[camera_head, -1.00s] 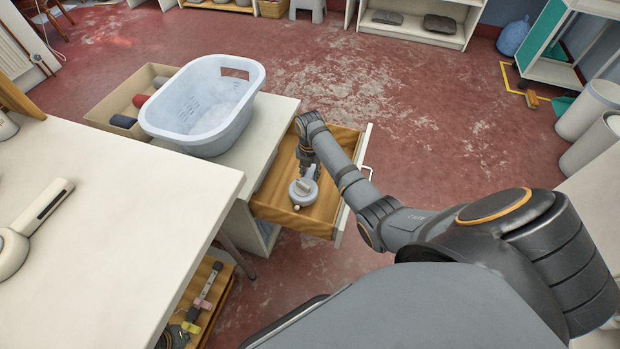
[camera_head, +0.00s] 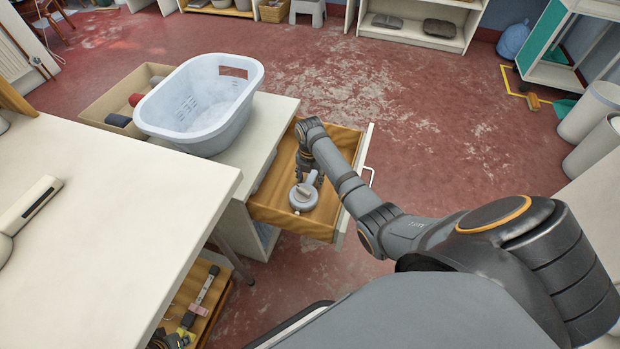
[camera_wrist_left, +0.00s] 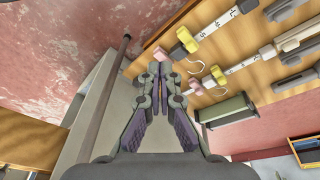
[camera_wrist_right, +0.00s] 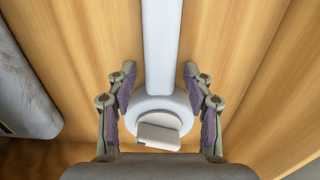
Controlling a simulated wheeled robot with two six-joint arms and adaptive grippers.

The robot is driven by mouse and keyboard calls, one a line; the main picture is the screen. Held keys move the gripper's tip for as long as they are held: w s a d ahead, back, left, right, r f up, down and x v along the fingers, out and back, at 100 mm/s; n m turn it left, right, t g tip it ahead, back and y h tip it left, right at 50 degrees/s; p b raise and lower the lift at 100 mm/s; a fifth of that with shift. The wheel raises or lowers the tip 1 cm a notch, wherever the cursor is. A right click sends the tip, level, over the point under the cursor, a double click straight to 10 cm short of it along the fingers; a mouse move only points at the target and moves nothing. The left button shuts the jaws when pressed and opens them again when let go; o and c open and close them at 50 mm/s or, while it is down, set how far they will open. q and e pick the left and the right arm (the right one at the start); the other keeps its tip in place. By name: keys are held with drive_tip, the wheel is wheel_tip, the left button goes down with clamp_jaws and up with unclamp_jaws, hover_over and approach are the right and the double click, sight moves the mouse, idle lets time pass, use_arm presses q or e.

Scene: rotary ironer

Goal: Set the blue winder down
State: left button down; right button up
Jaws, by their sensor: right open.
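A pale blue-grey round winder (camera_head: 304,196) with a long straight bar lies on the wooden floor of the open drawer (camera_head: 270,211). It is the only candidate I see for the blue winder, though its colour looks more grey. In the right wrist view its round body (camera_wrist_right: 160,105) and bar lie between the fingers of my right gripper (camera_wrist_right: 158,78), which is open with a gap on each side. My left gripper (camera_wrist_left: 160,70) has its fingertips together, with nothing visible between them. It is above the lower wooden tray; in the head view I cannot make it out clearly.
The lower tray (camera_head: 215,282) holds rulers or tapes with yellow and pink ends. A pale laundry basket (camera_head: 205,100) stands on the cabinet beside the drawer. A cream tabletop (camera_head: 110,200) fills the left. Red floor is clear beyond the drawer.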

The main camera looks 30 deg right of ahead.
sight(310, 179)
drive_tip(key=shift+r, duration=0.1)
wheel_tip(310, 179, up, 4)
drive_tip(key=p, duration=0.4)
drive_tip(key=shift+f, duration=0.25)
drive_tip(key=shift+r+p, duration=0.7)
drive_tip(key=shift+p, duration=0.25)
use_arm(q)
drive_tip(key=s+a+f+g+y+p, duration=0.1)
drive_tip(key=s+a+f, duration=0.15)
drive_tip(key=f, duration=0.45)
drive_tip(key=s+a+f+p, duration=0.1)
drive_tip(key=a+f+p, duration=0.15)
drive_tip(key=f, duration=0.45)
use_arm(e)
wheel_tip(310, 179, up, 2)
drive_tip(key=shift+r+b, duration=0.15)
drive_tip(key=shift+b, duration=0.2)
drive_tip(key=shift+r+p, duration=0.35)
drive_tip(key=shift+p, duration=0.05)
use_arm(q)
drive_tip(key=s+f+p, duration=0.2)
drive_tip(key=s, duration=0.3)
drive_tip(key=s+a+f+p, duration=0.1)
drive_tip(key=s+p, duration=0.2)
drive_tip(key=s, duration=0.3)
drive_tip(key=shift+a+f, duration=0.3)
drive_tip(key=shift+f, duration=0.1)
use_arm(e)
drive_tip(key=shift+r, duration=2.05)
